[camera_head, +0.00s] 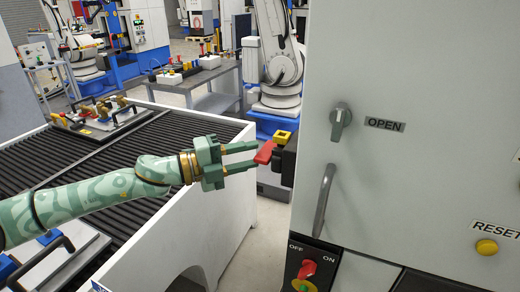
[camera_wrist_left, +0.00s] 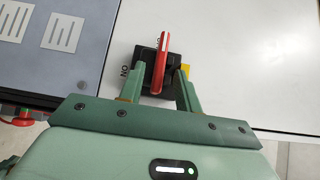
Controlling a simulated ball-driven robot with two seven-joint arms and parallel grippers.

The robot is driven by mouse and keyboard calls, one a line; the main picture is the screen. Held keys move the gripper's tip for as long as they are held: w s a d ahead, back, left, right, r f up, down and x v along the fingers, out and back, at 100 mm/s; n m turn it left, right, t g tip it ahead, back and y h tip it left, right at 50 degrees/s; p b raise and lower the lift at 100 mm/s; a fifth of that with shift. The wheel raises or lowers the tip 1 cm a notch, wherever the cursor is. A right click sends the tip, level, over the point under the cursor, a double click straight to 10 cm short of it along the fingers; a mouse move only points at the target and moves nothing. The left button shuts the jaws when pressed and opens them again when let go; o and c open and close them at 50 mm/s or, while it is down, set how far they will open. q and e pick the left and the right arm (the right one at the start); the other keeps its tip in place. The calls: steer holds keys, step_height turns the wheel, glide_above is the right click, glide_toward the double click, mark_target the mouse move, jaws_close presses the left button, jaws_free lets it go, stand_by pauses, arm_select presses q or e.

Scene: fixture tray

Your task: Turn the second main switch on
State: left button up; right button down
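A red switch handle (camera_head: 265,152) sticks out from a black switch box (camera_head: 284,162) on the narrow side of the grey cabinet. My left gripper (camera_head: 257,156) is at the handle, its fingers pointing at the switch. In the left wrist view the red handle (camera_wrist_left: 161,62) stands between the fingertips of the left gripper (camera_wrist_left: 160,80), with gaps on both sides; the fingers are open. An ON label (camera_wrist_left: 124,72) lies left of the handle; another label behind the handle is mostly hidden. A second red switch (camera_head: 307,268), marked OFF and ON, is on the cabinet front. My right gripper is not in view.
The cabinet front carries an OPEN knob (camera_head: 341,121), a door handle (camera_head: 324,200) and a yellow RESET button (camera_head: 486,247). A white-walled conveyor (camera_head: 215,215) with dark rollers lies under my left arm. Grey floor shows between the conveyor and the cabinet.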

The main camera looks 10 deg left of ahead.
mark_target(258, 154)
arm_select(q)
steer(key=x, duration=0.2)
steer(key=shift+w+d, duration=0.2)
steer(key=shift+d, duration=0.05)
steer(key=shift+w+d, duration=0.25)
steer(key=shift+d, duration=0.1)
